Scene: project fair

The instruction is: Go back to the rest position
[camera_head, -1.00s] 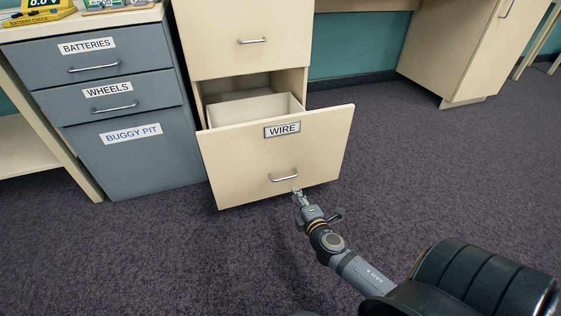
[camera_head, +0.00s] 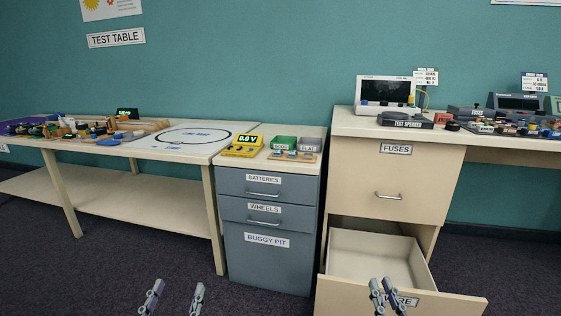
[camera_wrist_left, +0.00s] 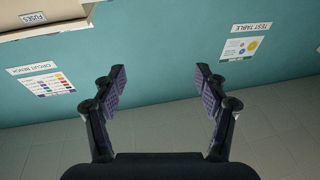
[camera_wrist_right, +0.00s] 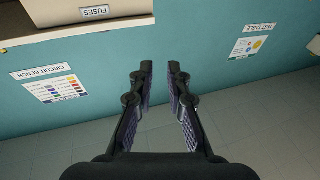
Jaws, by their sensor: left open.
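My left gripper (camera_head: 177,291) is at the bottom of the head view, with its two fingers wide apart. Its open, empty fingers also show in the left wrist view (camera_wrist_left: 160,75). My right gripper (camera_head: 382,287) is further right at the bottom edge, in front of the open wire drawer (camera_head: 440,302) in the picture. In the right wrist view its fingers (camera_wrist_right: 160,68) are close together, with a narrow empty gap between the tips. Neither gripper holds anything. Both wrist views face the teal wall, clear of any object.
The fuses drawer (camera_head: 420,185) above is shut. A blue-grey cabinet (camera_head: 265,265) with shut drawers stands left of it. The test table (camera_head: 130,148) carries a track mat and small parts. The pulled-out wire drawer juts over the carpet (camera_head: 100,270).

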